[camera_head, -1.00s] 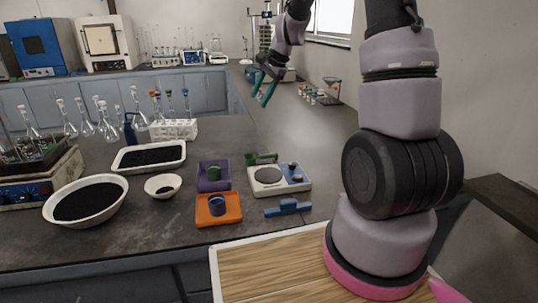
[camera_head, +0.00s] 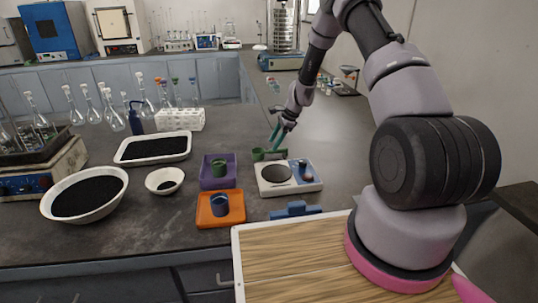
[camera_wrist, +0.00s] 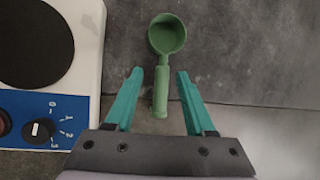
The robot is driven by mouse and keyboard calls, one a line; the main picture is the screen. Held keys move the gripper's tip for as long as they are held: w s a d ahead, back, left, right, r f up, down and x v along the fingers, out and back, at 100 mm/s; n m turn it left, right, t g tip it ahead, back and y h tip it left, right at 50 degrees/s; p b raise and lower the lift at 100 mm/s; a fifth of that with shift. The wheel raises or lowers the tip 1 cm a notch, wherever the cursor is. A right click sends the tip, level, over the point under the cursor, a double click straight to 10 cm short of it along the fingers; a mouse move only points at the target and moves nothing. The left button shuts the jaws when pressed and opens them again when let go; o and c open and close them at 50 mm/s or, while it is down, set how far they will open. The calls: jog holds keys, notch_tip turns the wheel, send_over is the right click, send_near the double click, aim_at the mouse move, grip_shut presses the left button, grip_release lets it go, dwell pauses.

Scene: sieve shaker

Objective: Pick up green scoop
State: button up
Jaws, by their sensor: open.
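The green scoop (camera_wrist: 166,37) lies on the dark bench in the wrist view, its round cup away from me and its handle pointing back toward my gripper. My gripper (camera_wrist: 160,78) is open, with one teal finger on each side of the handle and a gap on both sides. In the head view the scoop (camera_head: 258,154) lies just behind the white hot plate, and my gripper (camera_head: 275,136) is above its handle. Part of the handle is hard to make out in the head view.
The white hot plate (camera_head: 311,187) stands close in front of the scoop; it fills the left of the wrist view. A purple tray (camera_head: 207,179) and an orange tray (camera_head: 206,218) holding small cups, and a blue scoop (camera_head: 292,210), are nearby. Bench right of the scoop is clear.

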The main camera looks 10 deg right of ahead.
aim_at(270, 153)
jog(key=shift+w+x, duration=0.15)
jog(key=shift+x, duration=1.2)
jog(key=shift+w+x, duration=0.15)
jog(key=shift+x, duration=1.2)
grip_shut()
